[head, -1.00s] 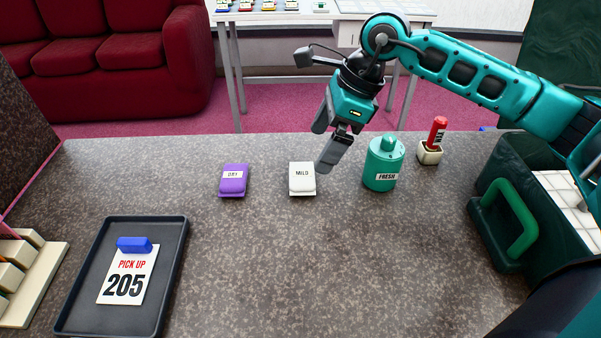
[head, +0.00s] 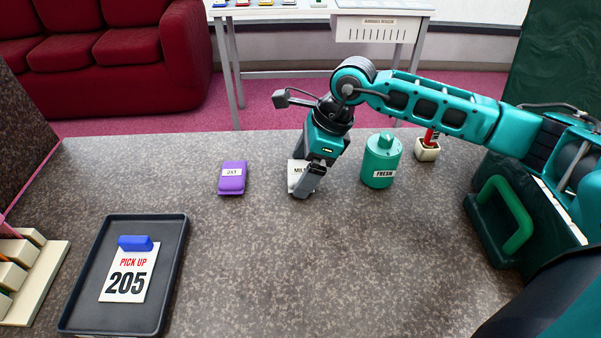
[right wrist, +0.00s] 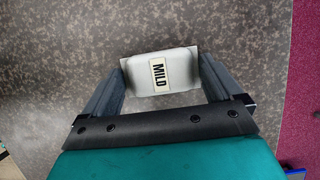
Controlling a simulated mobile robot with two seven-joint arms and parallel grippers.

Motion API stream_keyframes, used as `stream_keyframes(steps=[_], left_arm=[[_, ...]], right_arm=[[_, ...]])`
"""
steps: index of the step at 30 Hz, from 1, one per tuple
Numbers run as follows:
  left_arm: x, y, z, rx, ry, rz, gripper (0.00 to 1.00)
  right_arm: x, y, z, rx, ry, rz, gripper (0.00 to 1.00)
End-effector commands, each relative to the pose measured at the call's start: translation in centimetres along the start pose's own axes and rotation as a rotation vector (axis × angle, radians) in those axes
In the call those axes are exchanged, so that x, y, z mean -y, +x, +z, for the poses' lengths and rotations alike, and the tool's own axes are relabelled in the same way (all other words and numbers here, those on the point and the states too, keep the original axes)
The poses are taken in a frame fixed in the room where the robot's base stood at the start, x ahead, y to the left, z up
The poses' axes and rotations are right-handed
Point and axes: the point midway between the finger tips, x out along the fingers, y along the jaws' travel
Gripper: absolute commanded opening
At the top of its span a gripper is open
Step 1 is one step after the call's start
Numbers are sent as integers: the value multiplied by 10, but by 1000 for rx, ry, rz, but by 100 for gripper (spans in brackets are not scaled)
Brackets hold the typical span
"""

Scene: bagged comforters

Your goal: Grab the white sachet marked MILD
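The white sachet marked MILD (head: 294,175) lies on the speckled counter, partly hidden in the head view by my right gripper (head: 308,190). In the right wrist view the sachet (right wrist: 178,72) lies between the far ends of my right gripper's two fingers (right wrist: 161,80). The fingers are spread, one on each side of it. I cannot tell whether either finger touches it. My left gripper is not in view.
A purple sachet marked DRY (head: 232,178) lies to the left. A teal canister marked FRESH (head: 381,162) stands close on the right, with a red item in a small pot (head: 428,149) beyond it. A dark tray (head: 174,262) holds a PICK UP 205 card (head: 130,275). The counter's front middle is clear.

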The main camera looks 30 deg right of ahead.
Motion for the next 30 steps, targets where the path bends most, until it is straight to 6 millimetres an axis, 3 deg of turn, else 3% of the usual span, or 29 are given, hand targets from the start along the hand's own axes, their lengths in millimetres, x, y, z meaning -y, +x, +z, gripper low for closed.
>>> stream_keyframes(steps=[13, 23, 30], left_arm=[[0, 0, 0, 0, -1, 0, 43], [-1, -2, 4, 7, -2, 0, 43], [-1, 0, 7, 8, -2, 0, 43]], right_arm=[[0, -1, 0, 0, 0, 0, 50], [0, -4, 2, 1, 0, -1, 49], [1, -28, 12, 2, -2, -4, 49]])
